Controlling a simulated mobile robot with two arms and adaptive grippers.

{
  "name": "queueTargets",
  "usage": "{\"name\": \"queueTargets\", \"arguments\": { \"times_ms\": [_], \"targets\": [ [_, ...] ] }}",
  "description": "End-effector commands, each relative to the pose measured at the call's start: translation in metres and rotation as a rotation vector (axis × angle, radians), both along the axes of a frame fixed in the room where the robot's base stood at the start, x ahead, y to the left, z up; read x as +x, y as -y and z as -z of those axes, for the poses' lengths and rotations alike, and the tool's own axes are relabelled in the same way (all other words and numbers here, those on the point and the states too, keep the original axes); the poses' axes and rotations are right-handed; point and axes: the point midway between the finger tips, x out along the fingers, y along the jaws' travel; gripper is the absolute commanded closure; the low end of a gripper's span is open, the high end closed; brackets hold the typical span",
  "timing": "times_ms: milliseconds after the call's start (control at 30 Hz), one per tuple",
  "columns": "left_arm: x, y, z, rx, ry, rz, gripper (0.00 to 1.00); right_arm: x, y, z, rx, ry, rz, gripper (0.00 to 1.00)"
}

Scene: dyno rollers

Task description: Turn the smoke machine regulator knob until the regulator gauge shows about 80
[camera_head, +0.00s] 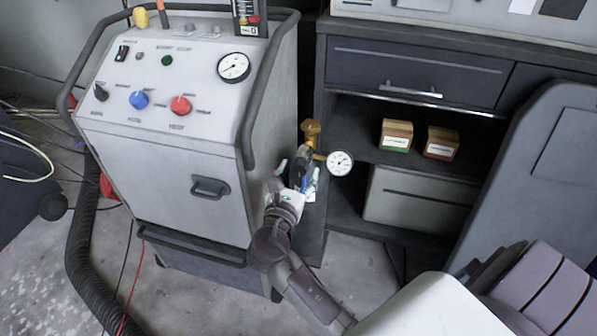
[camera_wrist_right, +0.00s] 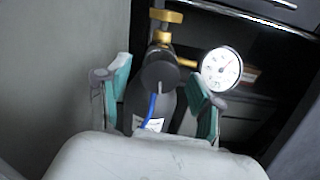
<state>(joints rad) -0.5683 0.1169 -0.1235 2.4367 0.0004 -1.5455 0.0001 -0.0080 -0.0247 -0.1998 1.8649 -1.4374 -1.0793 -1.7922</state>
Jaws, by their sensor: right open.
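The regulator gauge (camera_head: 340,163) is a small white dial on a brass fitting beside the smoke machine; it also shows in the wrist view (camera_wrist_right: 221,68). Its needle is too small to read surely. The black regulator knob (camera_wrist_right: 160,72) faces the wrist camera, with a pale line on its face. My right gripper (camera_wrist_right: 160,78) is open, its two teal-padded fingers on either side of the knob in this view, with gaps visible. I cannot tell whether the fingertips reach the knob's depth. In the head view the right gripper (camera_head: 303,178) partly hides knob and bottle. My left gripper is not in view.
The grey smoke machine cabinet (camera_head: 180,185) with a larger gauge (camera_head: 233,67), blue knob (camera_head: 139,99) and red knob (camera_head: 181,105) stands left of the gripper. A dark workbench (camera_head: 410,75) with a shelf holding two small boxes (camera_head: 397,135) stands to the right.

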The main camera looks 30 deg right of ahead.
Motion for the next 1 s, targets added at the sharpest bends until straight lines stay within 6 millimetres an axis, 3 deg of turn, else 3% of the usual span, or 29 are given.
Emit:
{"name": "queueTargets", "arguments": {
  "times_ms": [600,1000],
  "targets": [
    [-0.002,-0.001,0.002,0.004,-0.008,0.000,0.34,-0.070,-0.082,0.001,0.003,-0.001,0.000,0.34],
    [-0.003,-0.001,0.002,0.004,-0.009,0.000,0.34,-0.076,-0.089,0.000,0.001,-0.001,0.001,0.34]
  ]
}}
